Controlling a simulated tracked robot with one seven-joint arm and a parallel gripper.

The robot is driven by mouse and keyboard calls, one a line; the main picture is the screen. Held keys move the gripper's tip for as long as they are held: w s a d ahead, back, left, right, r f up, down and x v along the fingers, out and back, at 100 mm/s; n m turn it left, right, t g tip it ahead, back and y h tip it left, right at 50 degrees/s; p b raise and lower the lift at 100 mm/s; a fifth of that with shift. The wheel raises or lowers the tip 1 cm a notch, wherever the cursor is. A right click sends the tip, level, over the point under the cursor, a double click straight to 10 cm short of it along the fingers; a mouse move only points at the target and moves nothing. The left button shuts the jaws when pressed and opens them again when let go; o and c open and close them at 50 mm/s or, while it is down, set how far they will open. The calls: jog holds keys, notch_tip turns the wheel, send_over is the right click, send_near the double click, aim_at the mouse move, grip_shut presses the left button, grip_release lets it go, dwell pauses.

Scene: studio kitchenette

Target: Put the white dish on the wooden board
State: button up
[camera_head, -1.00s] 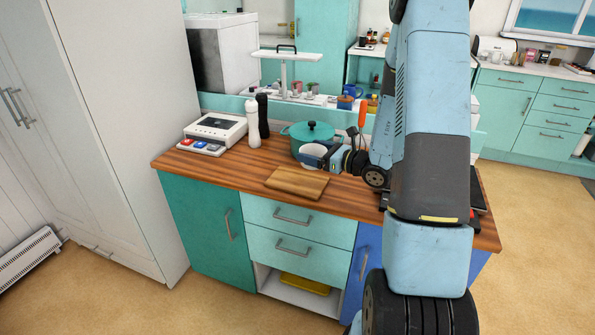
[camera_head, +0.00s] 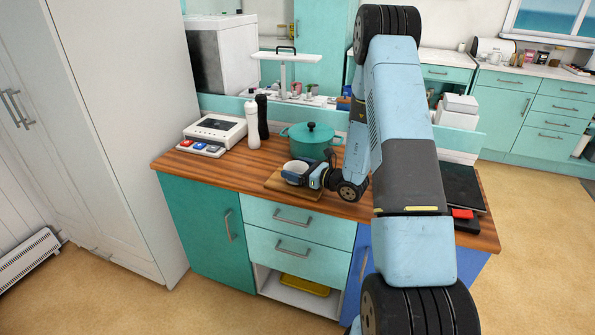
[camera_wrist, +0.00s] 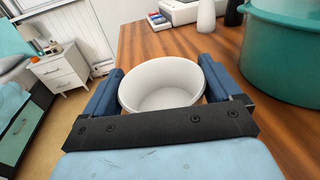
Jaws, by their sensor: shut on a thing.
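The white dish (camera_head: 294,168) is a round, empty bowl, upright and held in my gripper (camera_head: 307,174). In the wrist view the dish (camera_wrist: 160,82) sits between the two blue fingers of my gripper (camera_wrist: 162,72), which are shut on its sides. The wooden board (camera_head: 278,184) lies on the counter near its front edge. The dish is over the board's rear part, and my gripper covers the board's right side. Whether the dish touches the board cannot be told. The board is not clearly seen in the wrist view.
A teal lidded pot (camera_head: 311,139) stands close behind the board. A white bottle (camera_head: 253,126), a dark bottle (camera_head: 262,117) and a white device with coloured buttons (camera_head: 213,134) stand at the left. The wooden counter (camera_head: 236,174) is clear left of the board.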

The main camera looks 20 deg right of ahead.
jog(key=shift+f, duration=0.35)
jog(key=shift+f, duration=0.1)
jog(key=o, duration=0.9)
jog(key=shift+o, duration=0.2)
